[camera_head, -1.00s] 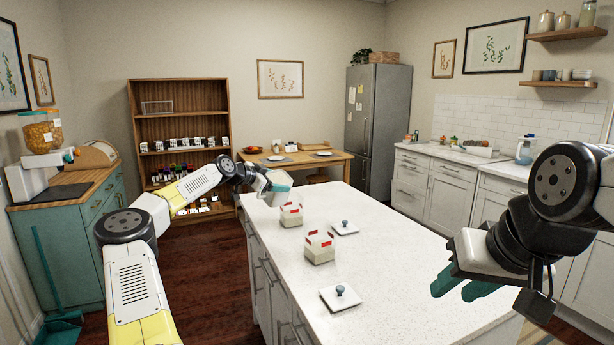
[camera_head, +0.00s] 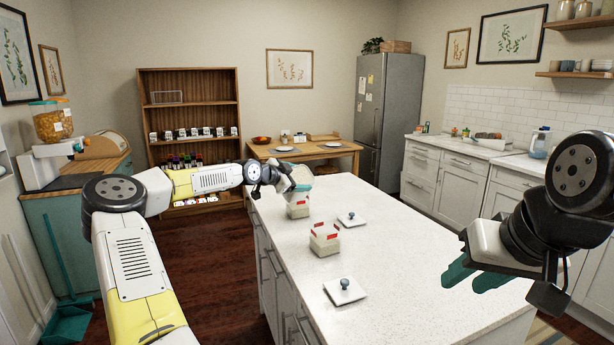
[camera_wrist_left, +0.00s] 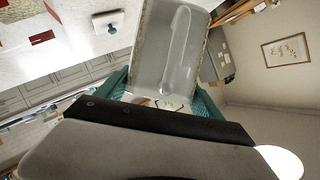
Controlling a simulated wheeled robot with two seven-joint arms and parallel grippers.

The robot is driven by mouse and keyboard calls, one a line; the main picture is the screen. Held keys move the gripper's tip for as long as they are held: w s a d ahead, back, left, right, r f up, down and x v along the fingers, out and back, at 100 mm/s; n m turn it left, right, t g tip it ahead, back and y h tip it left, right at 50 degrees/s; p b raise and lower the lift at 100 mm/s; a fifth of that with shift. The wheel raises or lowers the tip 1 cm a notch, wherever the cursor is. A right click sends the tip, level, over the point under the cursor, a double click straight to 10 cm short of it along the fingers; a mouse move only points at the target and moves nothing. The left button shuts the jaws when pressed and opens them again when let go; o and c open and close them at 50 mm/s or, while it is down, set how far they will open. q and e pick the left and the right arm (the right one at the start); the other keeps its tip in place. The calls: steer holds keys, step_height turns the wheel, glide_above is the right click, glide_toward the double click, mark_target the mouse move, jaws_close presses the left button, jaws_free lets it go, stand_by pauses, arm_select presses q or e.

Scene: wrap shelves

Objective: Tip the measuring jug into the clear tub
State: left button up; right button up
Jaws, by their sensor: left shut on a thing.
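My left gripper (camera_head: 282,184) is shut on the pale, see-through measuring jug (camera_head: 301,177). The jug is held at the far end of the white island, just above the far tub (camera_head: 298,209). In the left wrist view the jug (camera_wrist_left: 172,45) sits between the teal fingers, with a long rounded shape on its side; its contents cannot be made out. A second tub (camera_head: 324,241) stands nearer on the island. Both tubs look pale with red marks; which is the clear one I cannot tell.
A wooden shelf (camera_head: 190,103) and a dining table (camera_head: 335,149) stand behind. The island's right side is clear.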

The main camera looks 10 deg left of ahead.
arm_select(q)
steer(key=s+d+f+m+t+y, duration=0.1)
steer(key=s+d+f+m+t, duration=0.1)
steer(key=s+d+m, duration=0.2)
steer(key=s+d, duration=0.2)
steer(key=d, duration=0.2)
steer(key=shift+s, duration=0.35)
steer(key=shift+s+f, duration=0.1)
steer(key=shift+s, duration=0.05)
stand_by(0.9)
steer(key=shift+d+m, duration=0.1)
steer(key=shift+m, duration=0.3)
stand_by(0.5)
